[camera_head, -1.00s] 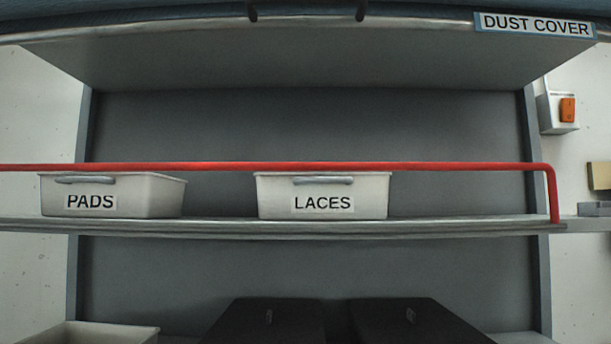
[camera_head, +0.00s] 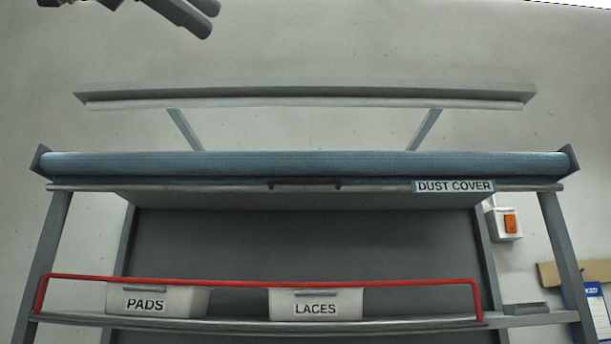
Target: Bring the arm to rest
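My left gripper (camera_head: 209,18) shows at the top edge of the head view, left of the middle. Its two dark fingers are apart with nothing between them, and the rest of the arm is cut off by the frame. It appears high, in front of the pale wall and clear of the rack. My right gripper is not in view.
A blue rolled cover (camera_head: 300,165) with a DUST COVER label (camera_head: 454,186) and a dark handle (camera_head: 305,184) spans the rack top. Below, a PADS bin (camera_head: 190,302) and a LACES bin (camera_head: 345,300) stand behind a red rail (camera_head: 240,279). An orange switch (camera_head: 510,223) is at the right.

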